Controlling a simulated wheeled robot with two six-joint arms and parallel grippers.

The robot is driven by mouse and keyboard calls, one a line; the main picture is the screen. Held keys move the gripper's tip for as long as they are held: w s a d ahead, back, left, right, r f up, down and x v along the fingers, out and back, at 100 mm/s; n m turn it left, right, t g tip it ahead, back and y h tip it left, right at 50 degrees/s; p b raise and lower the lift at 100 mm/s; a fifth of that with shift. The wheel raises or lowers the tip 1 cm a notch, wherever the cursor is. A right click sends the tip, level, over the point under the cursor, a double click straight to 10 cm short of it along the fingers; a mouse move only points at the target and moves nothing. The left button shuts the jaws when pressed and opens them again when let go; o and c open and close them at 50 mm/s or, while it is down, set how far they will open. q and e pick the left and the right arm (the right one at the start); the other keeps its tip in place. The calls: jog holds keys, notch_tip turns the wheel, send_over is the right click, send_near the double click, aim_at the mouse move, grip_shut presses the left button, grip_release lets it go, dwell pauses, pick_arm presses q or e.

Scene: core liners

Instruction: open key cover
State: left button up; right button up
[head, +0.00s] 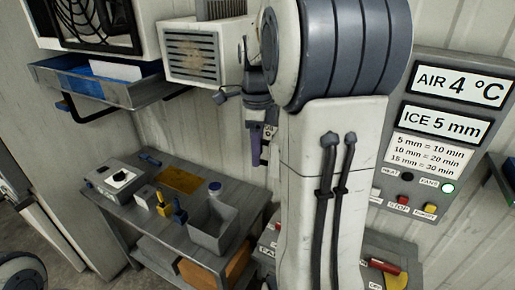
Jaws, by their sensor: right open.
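My right arm comes down through the middle of the view and hides much of the wall behind it. My right gripper (262,146) shows small and dark at the left side of that arm, pointing down, partly covered by it. Its jaws are open, and I see nothing held between them. I cannot pick out a key cover for certain. A lower control panel (375,250), with a red handle (384,265) and a yellow part (397,281), is partly hidden behind the arm. My left gripper is not in view.
A grey bench (150,215) at left carries a box with a white dial (121,178), small yellow and blue items, and an open grey bin (213,226). A blue tray (110,85) sticks out above. A display panel (440,130) with buttons is on the right wall.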

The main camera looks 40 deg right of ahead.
grip_shut()
dwell(1.4)
